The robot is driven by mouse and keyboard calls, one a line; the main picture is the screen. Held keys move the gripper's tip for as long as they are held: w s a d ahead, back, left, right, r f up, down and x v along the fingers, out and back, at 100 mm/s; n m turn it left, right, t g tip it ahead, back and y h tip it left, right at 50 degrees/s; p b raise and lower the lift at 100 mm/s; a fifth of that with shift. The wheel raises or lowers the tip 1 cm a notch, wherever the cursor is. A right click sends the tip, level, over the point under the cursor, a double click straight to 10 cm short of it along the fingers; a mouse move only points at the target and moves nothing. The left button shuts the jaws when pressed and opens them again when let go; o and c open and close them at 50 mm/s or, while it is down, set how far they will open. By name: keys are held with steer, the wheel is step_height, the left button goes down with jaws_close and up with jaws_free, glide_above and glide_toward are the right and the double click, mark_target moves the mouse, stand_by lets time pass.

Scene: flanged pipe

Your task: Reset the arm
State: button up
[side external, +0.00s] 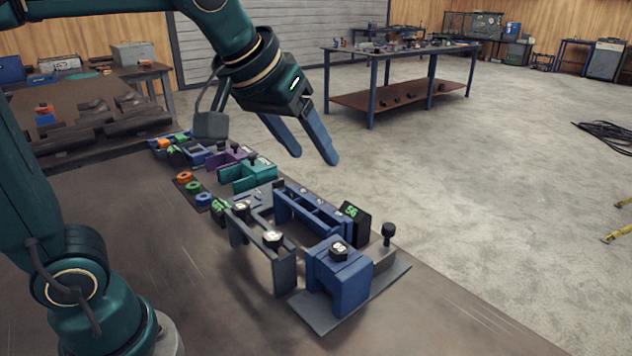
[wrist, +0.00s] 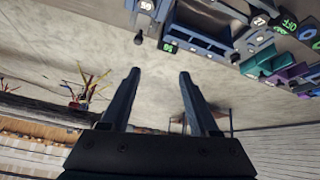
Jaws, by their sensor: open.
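My gripper (side external: 312,158) is open and empty, raised above the bench near its far edge. Its two blue fingers point down and to the right, apart from everything below. In the wrist view my gripper (wrist: 158,75) shows two separate fingers with only floor between them. No flanged pipe can be made out in either view.
Below stand a blue block with a black hex piece (side external: 338,280), a grey bracket (side external: 280,268), a blue slotted rack (side external: 312,212), a teal holder (side external: 248,174) and several coloured rings (side external: 203,199). The bench's front-left surface (side external: 180,270) is bare. Another table (side external: 400,50) stands far behind.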

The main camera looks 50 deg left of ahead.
steer(key=s+f+m, duration=0.1)
steer(key=s+f, duration=0.3)
steer(key=s, duration=0.2)
steer(key=s+f+m+g, duration=0.1)
steer(key=s+f+m, duration=0.1)
steer(key=s+f, duration=0.2)
steer(key=s, duration=0.3)
steer(key=shift+d+f+h, duration=0.15)
steer(key=shift+f+h, duration=0.05)
steer(key=shift+h, duration=0.2)
